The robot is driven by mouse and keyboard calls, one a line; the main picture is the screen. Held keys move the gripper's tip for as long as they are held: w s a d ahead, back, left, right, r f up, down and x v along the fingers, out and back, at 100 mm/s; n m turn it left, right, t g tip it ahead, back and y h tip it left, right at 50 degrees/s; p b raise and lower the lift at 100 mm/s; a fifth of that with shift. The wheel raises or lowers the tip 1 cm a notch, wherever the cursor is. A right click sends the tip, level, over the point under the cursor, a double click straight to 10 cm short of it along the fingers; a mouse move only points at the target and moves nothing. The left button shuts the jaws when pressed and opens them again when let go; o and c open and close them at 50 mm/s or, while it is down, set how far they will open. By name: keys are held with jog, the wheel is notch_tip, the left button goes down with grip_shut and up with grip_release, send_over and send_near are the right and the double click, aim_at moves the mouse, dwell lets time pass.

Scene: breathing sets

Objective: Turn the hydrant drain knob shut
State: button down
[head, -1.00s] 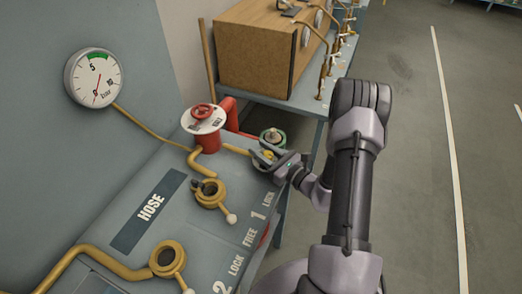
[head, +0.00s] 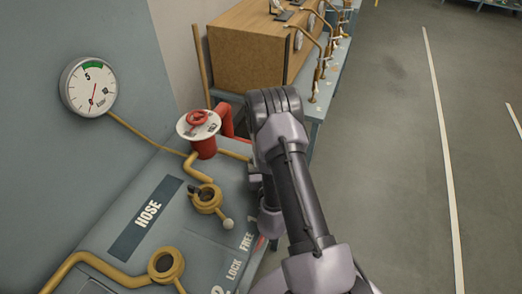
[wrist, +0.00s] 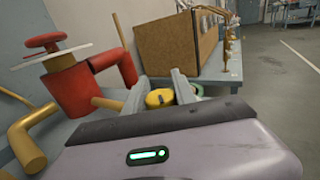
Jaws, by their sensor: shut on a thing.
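The red hydrant (head: 204,148) stands at the back of the grey bench, with a white disc and a red handwheel on top; it also shows at the left in the wrist view (wrist: 82,92). In the wrist view a small yellow knob (wrist: 160,99) sits between the two grey fingers of my gripper (wrist: 158,86), which is shut on it. The knob is beside the hydrant's brass pipe. In the head view my arm hides the knob and most of the gripper.
A pressure gauge (head: 89,87) is on the wall at left. A brass ring coupling (head: 207,199) and a second ring (head: 165,265) sit on the bench (head: 190,245). A wooden box (head: 247,60) stands on a table behind. The floor at right is clear.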

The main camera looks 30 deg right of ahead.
jog(key=shift+h, duration=0.3)
jog(key=c, duration=1)
grip_release()
jog(key=shift+d, duration=0.1)
